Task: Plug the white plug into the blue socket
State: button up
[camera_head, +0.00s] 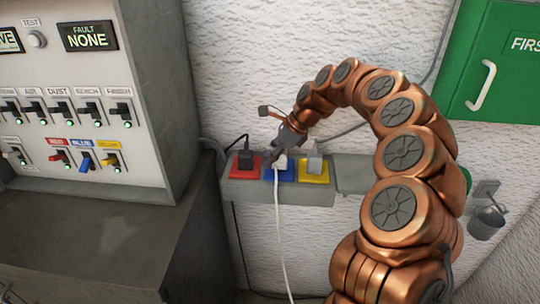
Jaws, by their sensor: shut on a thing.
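The blue socket (271,176) is the middle one of three on a grey socket box on the wall. The white plug (281,162) is at the front of the blue socket, with its white cord (280,230) hanging down below. My gripper (277,158) is shut on the white plug, reaching in from the upper right. The fingers hide part of the plug. I cannot tell whether the plug is seated in the socket or just in front of it.
A black plug (245,159) is at the red socket (238,168) on the left. A grey plug (314,162) is at the yellow socket (313,178) on the right. A switch panel (70,90) stands at left, a green first-aid box (505,62) at upper right.

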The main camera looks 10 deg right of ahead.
jog(key=shift+f, duration=0.6)
dwell(0.6)
jog(key=o, duration=1.1)
jog(key=shift+o, duration=0.2)
jog(key=v, duration=1.2)
jog(key=s+a+n+g+h, duration=0.1)
jog(key=s+a+n, duration=0.25)
jog(key=s, duration=0.25)
jog(key=s+a+r+n, duration=0.1)
jog(key=s+a+n, duration=0.2)
jog(key=s+n, duration=0.25)
jog(key=s+a+n+g+h, duration=0.1)
jog(key=s+a+n, duration=0.2)
jog(key=s, duration=0.3)
jog(key=s+d+f+n+h, duration=0.1)
jog(key=s+d+f+n, duration=0.1)
jog(key=s, duration=0.6)
jog(key=s+d+f+n+g+h, duration=0.1)
jog(key=s+f+n, duration=0.3)
jog(key=s, duration=0.4)
jog(key=s+d+f+n+h, duration=0.2)
jog(key=s+f, duration=0.3)
jog(key=s, duration=0.3)
jog(key=shift+d+n+g, duration=0.4)
jog(key=shift+d+n, duration=0.1)
jog(key=shift+n, duration=0.3)
